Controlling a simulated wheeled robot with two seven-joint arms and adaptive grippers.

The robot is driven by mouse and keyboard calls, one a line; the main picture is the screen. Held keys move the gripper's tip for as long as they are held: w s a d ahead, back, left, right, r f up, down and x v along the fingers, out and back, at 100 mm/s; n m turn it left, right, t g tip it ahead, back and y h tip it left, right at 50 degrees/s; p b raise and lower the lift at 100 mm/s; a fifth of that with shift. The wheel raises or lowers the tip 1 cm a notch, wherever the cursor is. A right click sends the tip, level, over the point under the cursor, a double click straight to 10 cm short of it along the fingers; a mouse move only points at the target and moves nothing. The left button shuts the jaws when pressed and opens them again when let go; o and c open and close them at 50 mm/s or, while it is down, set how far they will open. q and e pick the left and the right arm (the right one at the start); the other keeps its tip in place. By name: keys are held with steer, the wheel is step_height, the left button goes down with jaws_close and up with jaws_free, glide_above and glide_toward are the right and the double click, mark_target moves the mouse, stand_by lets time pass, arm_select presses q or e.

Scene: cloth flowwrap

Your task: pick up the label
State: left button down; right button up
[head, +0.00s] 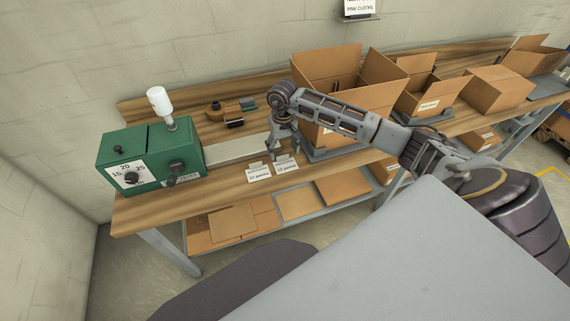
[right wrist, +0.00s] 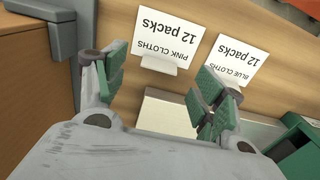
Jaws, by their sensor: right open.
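Two small white cards stand at the bench's front edge, right of the green machine. The "PINK CLOTHS 12 packs" label (right wrist: 168,40) is the right one in the head view (head: 286,166). The "BLUE CLOTHS 12 packs" label (right wrist: 232,64) is beside it on the left in the head view (head: 259,174). My right gripper (head: 283,146) is open and empty just behind the labels. In the right wrist view, its green-padded fingers (right wrist: 163,85) are spread, with the pink label beyond the gap and the blue one past the right finger. My left gripper is out of view.
The green machine (head: 148,148) with a dial and a grey metal strip (head: 232,150) is left of the gripper. A large open carton (head: 372,98) stands close on its right, with more cartons further right. A brown-and-black tool (head: 228,112) lies behind. Flat cardboard (head: 232,222) fills the lower shelf.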

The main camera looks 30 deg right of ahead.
mark_target(283, 159)
steer(key=shift+f, duration=1.85)
steer(key=shift+c, duration=0.2)
steer(key=c, duration=0.8)
